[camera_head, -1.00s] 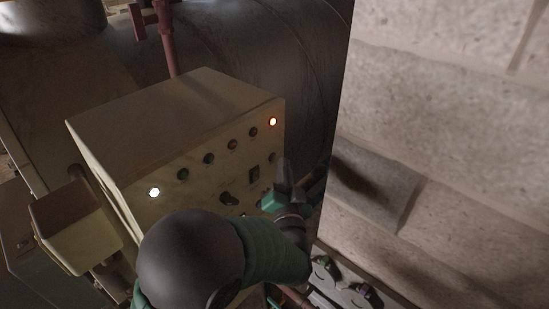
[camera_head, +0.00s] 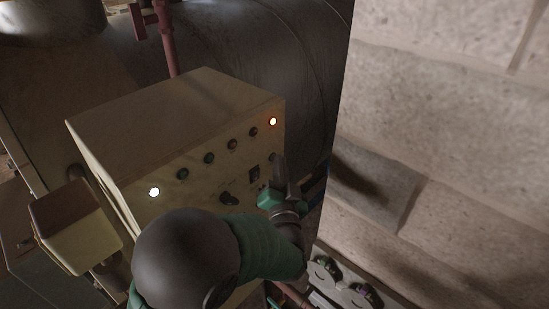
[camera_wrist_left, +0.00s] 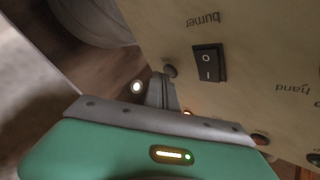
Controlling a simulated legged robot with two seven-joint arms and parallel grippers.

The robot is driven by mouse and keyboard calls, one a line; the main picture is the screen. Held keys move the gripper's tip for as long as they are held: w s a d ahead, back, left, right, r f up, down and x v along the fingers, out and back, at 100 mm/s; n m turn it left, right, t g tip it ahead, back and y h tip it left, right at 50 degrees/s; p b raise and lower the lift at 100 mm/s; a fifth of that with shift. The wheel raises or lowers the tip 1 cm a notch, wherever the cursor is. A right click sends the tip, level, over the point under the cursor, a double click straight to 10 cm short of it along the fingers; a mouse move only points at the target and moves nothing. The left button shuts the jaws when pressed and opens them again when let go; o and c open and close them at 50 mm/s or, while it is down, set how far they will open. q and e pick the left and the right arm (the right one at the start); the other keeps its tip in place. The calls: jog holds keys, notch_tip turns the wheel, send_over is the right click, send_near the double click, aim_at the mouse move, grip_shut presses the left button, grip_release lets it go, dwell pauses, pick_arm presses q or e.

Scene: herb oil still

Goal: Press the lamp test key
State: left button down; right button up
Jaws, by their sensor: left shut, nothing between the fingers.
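The beige control panel box (camera_head: 165,165) carries a row of round lamps, a rocker switch (camera_head: 254,172) and a dark knob (camera_head: 229,198). I cannot read a lamp test label. My left gripper (camera_head: 280,160) is shut and empty at the right end of the panel face. My right gripper is not in view.
A white lamp (camera_head: 154,192) and an orange lamp (camera_head: 272,121) are lit; the lamps between them look unlit. A stone block wall (camera_head: 440,130) stands close on the right. A large dark tank (camera_head: 250,50) and a red pipe (camera_head: 167,45) are behind the panel.

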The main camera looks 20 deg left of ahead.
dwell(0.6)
pick_arm(q)
jog(key=shift+s+d, duration=0.2)
jog(key=shift+d, duration=0.4)
jog(key=shift+d, duration=0.1)
jog(key=d, duration=0.1)
jog(key=s+d, duration=0.1)
jog(key=d, duration=0.2)
jog(key=shift+s+d, duration=0.3)
jog(key=shift+s, duration=0.05)
